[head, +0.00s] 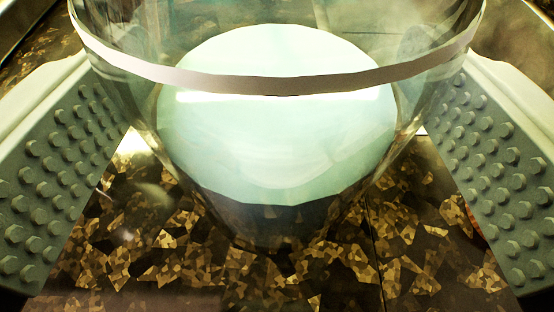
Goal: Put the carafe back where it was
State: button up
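A clear glass carafe (240,226) fills the upper middle of the head view, very close to the camera. A pale metal band runs around it, and a smooth pale mint-white round shape shows through the glass. The carafe narrows toward the bottom of the picture, and its top is cut off by the frame. My gripper (278,75) has its two grey studded fingers wide apart, one on each side of the carafe. The glass overlaps the far ends of both fingers at the band. Whether the pads press on the glass cannot be told.
A dark brown and gold patterned surface (140,255) shows below and around the carafe, with a thin dark seam right of centre. Its outer edges and the carafe's exact contact with it are not clear. No other loose object shows clearly.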

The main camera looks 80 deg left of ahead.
aim_at(277, 228)
jog(key=shift+f, duration=1.6)
jog(key=shift+f, duration=0.15)
jog(key=o, duration=1.6)
jog(key=shift+o, duration=0.2)
jog(key=v, duration=1.2)
